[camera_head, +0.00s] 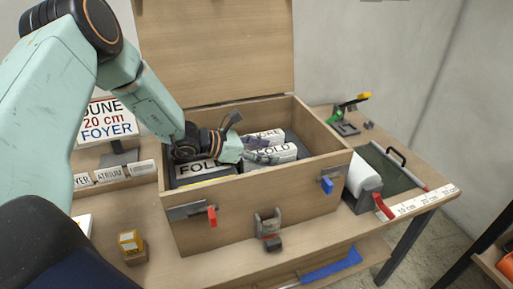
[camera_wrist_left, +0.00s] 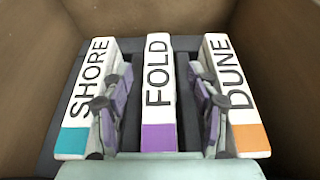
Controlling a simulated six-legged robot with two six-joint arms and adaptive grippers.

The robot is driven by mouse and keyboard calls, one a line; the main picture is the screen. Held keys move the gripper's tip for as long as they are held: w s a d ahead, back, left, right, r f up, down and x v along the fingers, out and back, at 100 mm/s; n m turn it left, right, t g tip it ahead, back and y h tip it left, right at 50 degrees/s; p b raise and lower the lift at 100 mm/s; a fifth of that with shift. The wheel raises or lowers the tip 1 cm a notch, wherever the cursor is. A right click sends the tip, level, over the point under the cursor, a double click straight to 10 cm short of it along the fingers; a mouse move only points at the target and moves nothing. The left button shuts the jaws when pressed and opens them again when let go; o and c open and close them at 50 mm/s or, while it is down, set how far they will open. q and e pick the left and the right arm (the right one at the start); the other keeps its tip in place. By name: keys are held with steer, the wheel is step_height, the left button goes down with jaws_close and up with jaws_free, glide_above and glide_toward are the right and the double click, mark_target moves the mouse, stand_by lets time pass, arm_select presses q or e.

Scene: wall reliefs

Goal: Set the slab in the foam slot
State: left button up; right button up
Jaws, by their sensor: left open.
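Three white labelled slabs stand side by side in dark slots in the left wrist view: SHORE (camera_wrist_left: 88,100) with a teal end, FOLD (camera_wrist_left: 158,112) with a purple end and DUNE (camera_wrist_left: 232,90) with an orange end. My left gripper (camera_head: 248,141) is open inside the wooden crate (camera_head: 245,222). In the left wrist view its fingers (camera_wrist_left: 160,82) straddle FOLD, one in each gap beside it; contact cannot be told. White slabs (camera_head: 272,153) also show in the head view, partly hidden by the gripper. The dark slot material (camera_wrist_left: 131,48) shows between slabs. My right gripper is out of view.
The crate's lid (camera_head: 215,50) stands open behind; its walls surround the gripper. A sign (camera_head: 106,120) reading DUNE 20 cm FOYER stands left. A white roll (camera_head: 363,178) and a dark green panel (camera_head: 390,170) lie right. A yellow block (camera_head: 129,242) stands at front left.

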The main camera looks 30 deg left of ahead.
arm_select(q)
steer(key=shift+s+d+f+p, duration=0.1)
steer(key=shift+s+f+p, duration=0.15)
steer(key=shift+p, duration=0.4)
steer(key=shift+a+r+p, duration=0.25)
steer(key=shift+a+p, duration=0.05)
steer(key=p+v, duration=0.1)
steer(key=v, duration=0.2)
steer(key=p+v, duration=0.2)
steer(key=v, duration=0.2)
steer(key=p+v, duration=0.1)
steer(key=v, duration=0.2)
steer(key=shift+s+a+r+p, duration=0.1)
steer(key=shift+a+r+p, duration=0.2)
steer(key=shift+r+p, duration=0.15)
steer(key=shift+s+a+r, duration=0.1)
steer(key=shift+s+a, duration=0.1)
steer(key=shift+s, duration=0.15)
steer(key=shift+w, duration=0.1)
